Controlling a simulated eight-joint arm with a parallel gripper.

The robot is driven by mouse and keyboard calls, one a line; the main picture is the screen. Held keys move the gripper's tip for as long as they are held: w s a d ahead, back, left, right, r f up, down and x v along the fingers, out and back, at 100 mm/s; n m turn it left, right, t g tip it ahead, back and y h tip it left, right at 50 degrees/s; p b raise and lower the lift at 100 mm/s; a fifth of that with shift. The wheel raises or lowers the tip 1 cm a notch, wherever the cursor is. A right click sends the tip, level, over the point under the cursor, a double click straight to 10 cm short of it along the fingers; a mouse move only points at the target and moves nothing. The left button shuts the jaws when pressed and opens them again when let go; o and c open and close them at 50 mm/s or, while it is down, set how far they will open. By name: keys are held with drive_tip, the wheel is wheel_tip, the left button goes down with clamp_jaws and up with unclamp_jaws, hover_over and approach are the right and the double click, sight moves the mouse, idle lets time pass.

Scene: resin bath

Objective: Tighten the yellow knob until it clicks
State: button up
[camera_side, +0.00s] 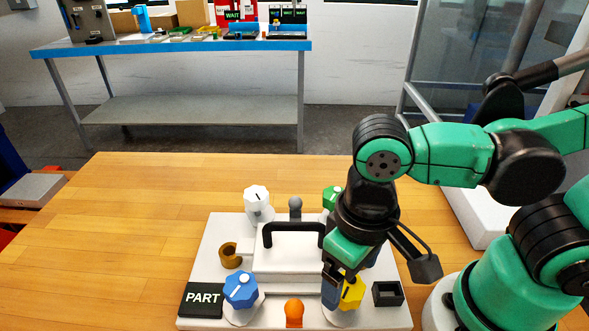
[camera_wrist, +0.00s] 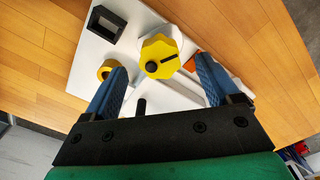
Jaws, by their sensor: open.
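The yellow knob (camera_side: 352,293) stands on a white round base at the front right of the white panel (camera_side: 200,262). In the wrist view the knob (camera_wrist: 158,52) is a lobed yellow cap with a dark pointer line on top. My gripper (camera_side: 338,290) is pointed down at the knob, with one blue finger seen beside it at left. In the wrist view my gripper (camera_wrist: 162,68) is open, its two blue fingers apart, and the knob shows in the gap at and beyond the fingertips. I cannot tell whether either finger touches the knob.
The panel also carries a blue knob (camera_side: 240,290), a white knob (camera_side: 257,200), a green knob (camera_side: 332,197), a black handle (camera_side: 290,228), an orange part (camera_side: 294,312), a brown ring (camera_side: 230,254) and a black square socket (camera_side: 388,293). The wooden table (camera_side: 120,240) is clear at left.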

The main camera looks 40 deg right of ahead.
sight(349, 286)
drive_tip(key=shift+r, duration=1.6)
drive_tip(key=w+d+t, duration=0.1)
drive_tip(key=w, duration=0.1)
drive_tip(key=w+d+t, duration=0.1)
drive_tip(key=w+d, duration=0.1)
drive_tip(key=w+d+t+y, duration=0.1)
drive_tip(key=w+d, duration=0.1)
drive_tip(key=w, duration=0.1)
drive_tip(key=shift+f+t, duration=0.1)
drive_tip(key=shift+t, duration=0.2)
drive_tip(key=w+d+t, duration=0.1)
drive_tip(key=d, duration=0.1)
drive_tip(key=w+d+r+t, duration=0.1)
drive_tip(key=d, duration=0.1)
drive_tip(key=w+d+t+h, duration=0.1)
drive_tip(key=w+d, duration=0.1)
drive_tip(key=shift+d+r+t, duration=0.15)
drive_tip(key=shift+d+t, duration=0.1)
drive_tip(key=shift+t, duration=0.05)
